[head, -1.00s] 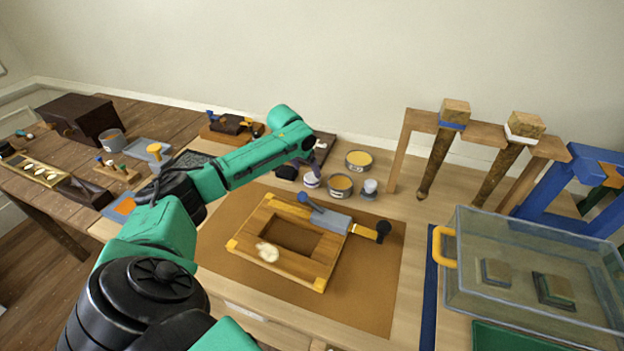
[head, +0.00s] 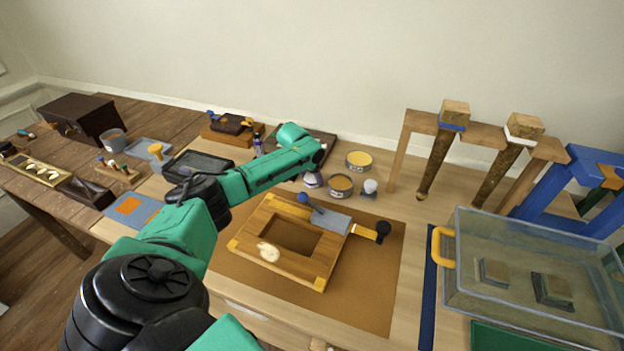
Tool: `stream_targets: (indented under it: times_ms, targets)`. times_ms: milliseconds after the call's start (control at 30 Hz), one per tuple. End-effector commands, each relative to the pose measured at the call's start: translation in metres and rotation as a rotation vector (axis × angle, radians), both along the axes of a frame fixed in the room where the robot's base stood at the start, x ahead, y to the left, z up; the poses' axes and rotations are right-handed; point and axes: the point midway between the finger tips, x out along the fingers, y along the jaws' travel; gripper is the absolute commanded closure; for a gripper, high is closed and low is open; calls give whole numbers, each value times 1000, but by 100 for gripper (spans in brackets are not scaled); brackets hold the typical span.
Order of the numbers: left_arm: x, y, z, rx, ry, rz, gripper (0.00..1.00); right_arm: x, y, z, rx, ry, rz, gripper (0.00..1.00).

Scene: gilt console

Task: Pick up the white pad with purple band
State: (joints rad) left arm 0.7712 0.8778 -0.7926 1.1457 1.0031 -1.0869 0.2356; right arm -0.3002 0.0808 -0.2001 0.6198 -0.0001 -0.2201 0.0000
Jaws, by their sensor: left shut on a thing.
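The white pad with purple band (head: 312,181) is at the back of the light wooden bench, left of the open round tins. My left arm reaches over from the left and ends just above the pad. My left gripper (head: 314,174) points down and is shut on the pad; the arm's end largely hides its fingers. I cannot tell whether the pad still touches the bench. My right gripper is not in view.
Round tins (head: 341,186) and a small white-topped jar (head: 370,188) stand close on the right. A wooden frame (head: 255,240) with a grey-bladed tool (head: 330,219) lies in front on a brown mat (head: 370,290). A clear bin (head: 480,290) stands at right.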

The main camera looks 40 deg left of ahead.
Motion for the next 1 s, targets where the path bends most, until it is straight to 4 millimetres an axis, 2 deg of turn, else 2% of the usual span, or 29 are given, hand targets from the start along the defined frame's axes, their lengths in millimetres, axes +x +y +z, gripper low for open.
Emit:
stream_targets:
  times_ms: [167, 267, 367, 600, 700, 800, 1000]
  targets:
    - [1, 0, 12, 0, -2, 0, 88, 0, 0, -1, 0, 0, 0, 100]
    - [1, 1, 31, 1, -4, -1, 88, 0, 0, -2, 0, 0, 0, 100]
    - [1, 0, 61, 1, -7, 0, 88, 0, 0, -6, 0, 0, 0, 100]
    - [1, 0, 151, -1, -8, -1, 88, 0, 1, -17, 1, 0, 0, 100]
    - [1, 0, 177, -2, -6, 0, 88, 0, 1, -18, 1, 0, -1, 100]
    - [1, 0, 194, -1, -3, 1, 88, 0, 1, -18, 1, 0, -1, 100]
    - [0, 0, 201, -1, 0, 0, 88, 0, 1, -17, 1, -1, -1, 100]
